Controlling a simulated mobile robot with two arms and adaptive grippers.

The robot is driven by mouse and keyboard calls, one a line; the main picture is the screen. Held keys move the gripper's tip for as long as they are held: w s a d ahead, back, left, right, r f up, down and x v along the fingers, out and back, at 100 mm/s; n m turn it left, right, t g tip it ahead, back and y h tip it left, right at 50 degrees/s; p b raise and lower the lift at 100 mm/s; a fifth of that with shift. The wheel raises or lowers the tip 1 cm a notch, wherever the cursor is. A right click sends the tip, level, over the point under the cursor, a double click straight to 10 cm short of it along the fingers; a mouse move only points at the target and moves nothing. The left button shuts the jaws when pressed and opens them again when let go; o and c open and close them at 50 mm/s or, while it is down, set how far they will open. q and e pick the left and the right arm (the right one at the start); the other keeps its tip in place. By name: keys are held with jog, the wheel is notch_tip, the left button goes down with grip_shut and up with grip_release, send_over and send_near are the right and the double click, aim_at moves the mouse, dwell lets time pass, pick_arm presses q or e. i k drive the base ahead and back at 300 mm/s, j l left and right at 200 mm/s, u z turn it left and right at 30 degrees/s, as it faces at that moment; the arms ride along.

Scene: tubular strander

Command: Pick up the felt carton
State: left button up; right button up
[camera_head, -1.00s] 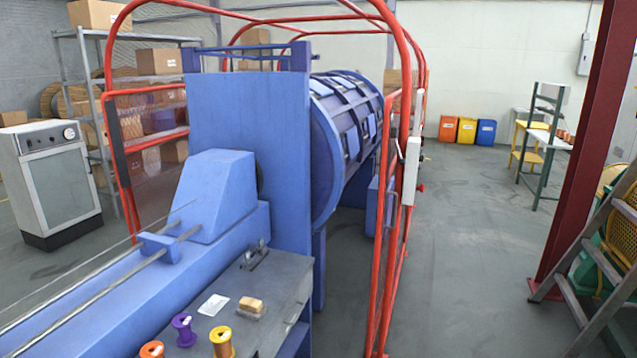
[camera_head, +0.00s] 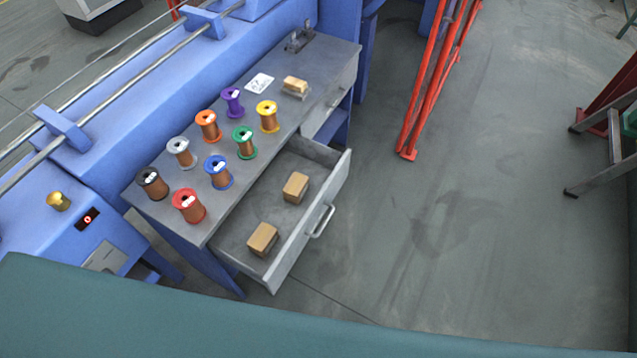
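Two small tan cartons lie in the open grey drawer (camera_head: 228,248) under the workbench. One carton (camera_head: 263,239) is near the drawer's left end. The other carton (camera_head: 296,187) is farther back, toward the drawer's right end. A third small tan block (camera_head: 295,84) sits on a grey piece on the bench top near its far end. I cannot read any label, so I cannot tell which one is the felt carton. Neither of my grippers is in view.
Several colored wire spools, such as the red one (camera_head: 189,206), stand on the grey bench (camera_head: 290,117) beside a white card (camera_head: 260,83). The drawer handle (camera_head: 322,221) faces open floor (camera_head: 440,230). A red frame (camera_head: 432,90) stands behind, and a ladder (camera_head: 610,170) at right.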

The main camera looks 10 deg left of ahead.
aim_at(265, 236)
jog(key=u, duration=0.9)
